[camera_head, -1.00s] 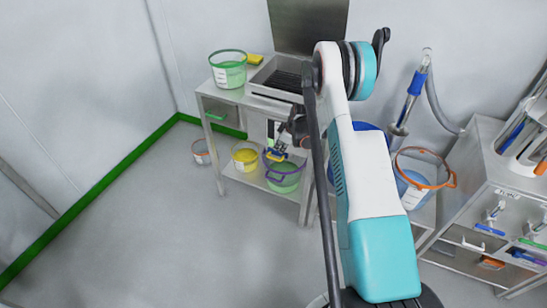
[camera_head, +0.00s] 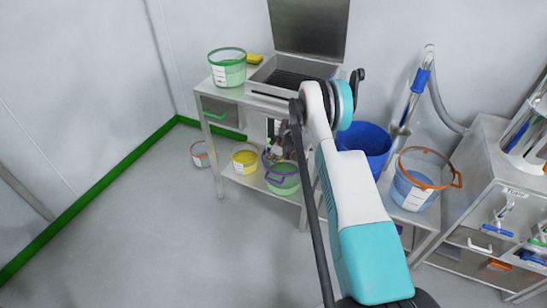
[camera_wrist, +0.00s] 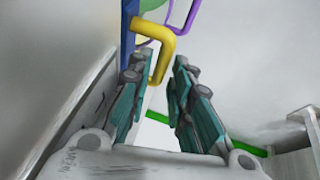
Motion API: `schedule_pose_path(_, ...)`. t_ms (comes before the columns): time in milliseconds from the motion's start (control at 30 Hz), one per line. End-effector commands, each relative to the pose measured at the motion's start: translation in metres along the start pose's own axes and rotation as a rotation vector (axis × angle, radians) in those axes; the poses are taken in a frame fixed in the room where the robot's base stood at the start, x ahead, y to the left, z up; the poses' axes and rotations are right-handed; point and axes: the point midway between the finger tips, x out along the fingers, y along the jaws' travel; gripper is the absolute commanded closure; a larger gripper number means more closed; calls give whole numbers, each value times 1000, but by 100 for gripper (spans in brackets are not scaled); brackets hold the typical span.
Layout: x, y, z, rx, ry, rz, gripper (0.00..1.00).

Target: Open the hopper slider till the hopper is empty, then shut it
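The steel hopper unit (camera_head: 282,92) stands on the table with its lid (camera_head: 308,28) raised; I cannot tell how much is inside. The slider shows in the wrist view as a yellow bent handle (camera_wrist: 168,42) on a blue plate (camera_wrist: 128,35). My gripper (camera_wrist: 163,65) is open, one finger on each side of the yellow handle, with a gap at the right finger; contact is unclear. In the head view my gripper (camera_head: 279,148) is below the table top, above a purple-rimmed bucket (camera_head: 283,182) with green contents. The slider is hidden there.
A green-rimmed bucket (camera_head: 227,68) and yellow block (camera_head: 254,59) stand on the table (camera_head: 208,90). A yellow bucket (camera_head: 245,160) is on the lower shelf and a small bucket (camera_head: 200,155) on the floor. Blue (camera_head: 368,142) and orange-rimmed (camera_head: 416,180) buckets stand right. Left floor is clear.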

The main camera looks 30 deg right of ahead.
Motion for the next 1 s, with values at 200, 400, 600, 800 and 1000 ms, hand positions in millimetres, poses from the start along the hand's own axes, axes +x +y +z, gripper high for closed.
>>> schedule_pose_path(200, 0, 0, 0, 0, 0, 0, 100)
schedule_pose_path(400, -1, -3, -1, 0, 0, 0, 100)
schedule_pose_path(600, -7, -39, -4, -3, 1, -2, 100)
schedule_pose_path(800, -12, -62, -5, -1, 1, 0, 100)
schedule_pose_path(1000, -12, -65, -5, 0, 0, -3, 100)
